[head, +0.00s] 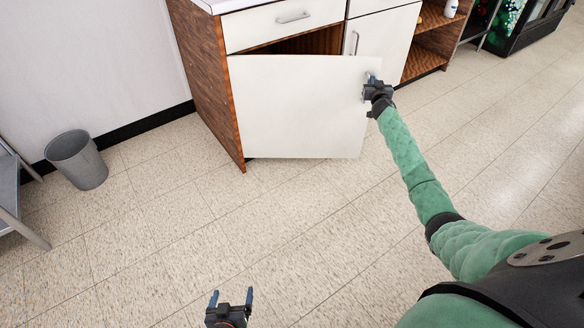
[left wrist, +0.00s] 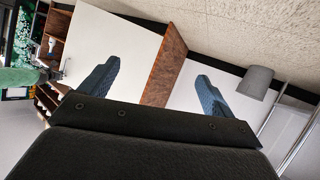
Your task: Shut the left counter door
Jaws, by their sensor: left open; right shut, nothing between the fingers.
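The left counter door (head: 295,108) is a white panel. It stands partly open, hinged at its left edge, with a dark gap to the brown cabinet interior (head: 315,42) above it. My right gripper (head: 371,80) is shut at the door's upper free corner, where it covers the handle area; I cannot tell whether it touches the door. My left gripper (head: 231,297) is open and empty, low in the head view, well away from the door. In the left wrist view, its fingers (left wrist: 158,90) stand apart, with the door (left wrist: 112,45) beyond them.
A white drawer (head: 285,22) sits above the door, and a second white door (head: 382,42) is to its right. Open shelves (head: 428,45) follow. A grey bin (head: 77,160) stands by the left wall. The tiled floor (head: 250,220) in front is clear.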

